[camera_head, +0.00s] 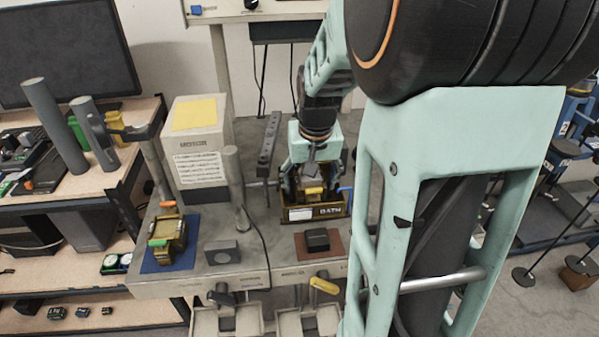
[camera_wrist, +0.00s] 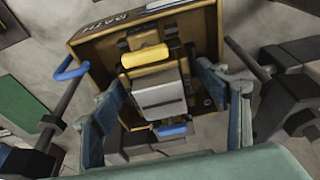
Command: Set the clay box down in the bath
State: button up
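The bath is an open tan tray (camera_head: 330,211) labelled "BATH" on the workbench; its wall (camera_wrist: 95,42) also shows in the wrist view. The box I take for the clay box (camera_wrist: 158,93) has a grey top, a yellow bar and a blue bar. It is between my fingers, inside the bath's outline; its yellow bar (camera_head: 313,190) shows in the head view. My gripper (camera_wrist: 160,78) points down over the bath, its fingers against the box's two sides. The box's underside is hidden, so I cannot tell whether it rests on the bath's floor.
A similar box (camera_head: 170,238) with green and orange parts stands on a blue mat (camera_head: 152,262). A small black block (camera_head: 317,239) lies on a brown mat (camera_head: 333,253). A grey post (camera_head: 236,185) and a large beige cabinet (camera_head: 203,135) stand left of the bath.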

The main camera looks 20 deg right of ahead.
jog(key=v, duration=0.7)
jog(key=shift+s+r, duration=0.1)
jog(key=shift+r, duration=0.2)
jog(key=shift+f, duration=0.1)
